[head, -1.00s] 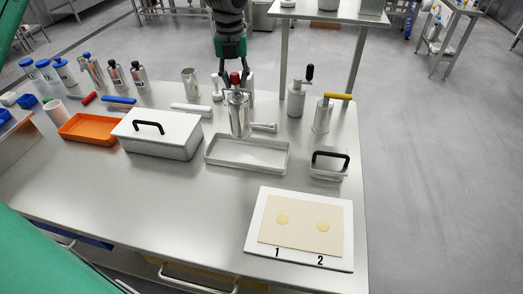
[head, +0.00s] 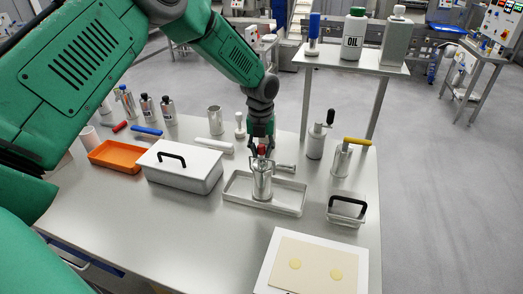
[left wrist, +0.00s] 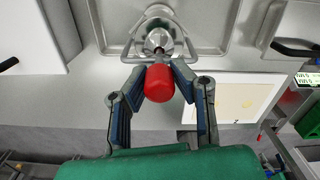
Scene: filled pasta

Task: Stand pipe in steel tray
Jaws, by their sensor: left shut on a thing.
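The pipe (head: 262,184) is a shiny steel cylinder with a side branch pointing right and a red knob on top. It is upright within the outline of the shallow steel tray (head: 291,212). Its lower end looks at or very near the tray floor; I cannot tell if it touches. My left gripper (head: 262,149) comes from above and is shut on the red knob. In the left wrist view the red knob (left wrist: 159,84) sits between the fingertips, with the steel pipe (left wrist: 158,30) beyond it over the tray (left wrist: 212,40). My right gripper is not in view.
A white lidded box (head: 184,174) stands close left of the tray, and an orange tray (head: 116,156) farther left. A small black-handled container (head: 346,212) and a yellow-handled steel item (head: 341,160) are to the right. A board with dough (head: 312,268) lies in front.

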